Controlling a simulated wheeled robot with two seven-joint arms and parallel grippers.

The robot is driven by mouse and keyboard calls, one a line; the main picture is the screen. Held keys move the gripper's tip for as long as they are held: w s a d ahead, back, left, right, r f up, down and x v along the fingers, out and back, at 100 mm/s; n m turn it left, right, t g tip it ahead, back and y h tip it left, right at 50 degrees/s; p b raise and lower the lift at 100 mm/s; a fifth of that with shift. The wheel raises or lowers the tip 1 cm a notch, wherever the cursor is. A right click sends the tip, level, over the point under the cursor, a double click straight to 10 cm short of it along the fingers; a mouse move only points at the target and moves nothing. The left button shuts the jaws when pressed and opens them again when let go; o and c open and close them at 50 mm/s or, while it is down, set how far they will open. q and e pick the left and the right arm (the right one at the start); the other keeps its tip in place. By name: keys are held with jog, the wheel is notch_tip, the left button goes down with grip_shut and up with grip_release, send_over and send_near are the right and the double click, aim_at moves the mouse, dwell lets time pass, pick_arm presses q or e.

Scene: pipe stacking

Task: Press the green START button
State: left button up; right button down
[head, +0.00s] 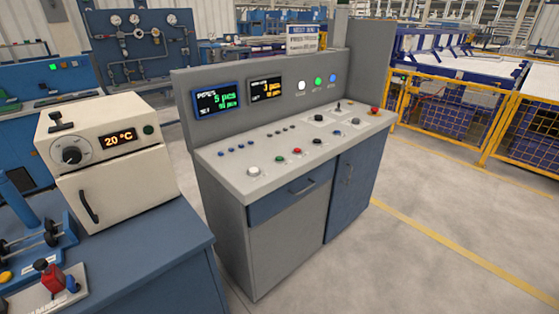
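A grey control console (240,195) stands in the middle of the head view. A small green button (280,159) sits on its sloped top, toward the front edge, between a white button (253,171) and a red button (296,151). Any label beside the green button is too small to read. Neither of my grippers is in view, and nothing covers the buttons.
A blue bench (165,262) stands close at left, carrying a cream oven (120,190) reading 20 °C. A narrow gap separates bench and console. Yellow mesh fencing (440,105) stands at right. The grey floor (350,270) in front and to the right is clear, with a yellow line.

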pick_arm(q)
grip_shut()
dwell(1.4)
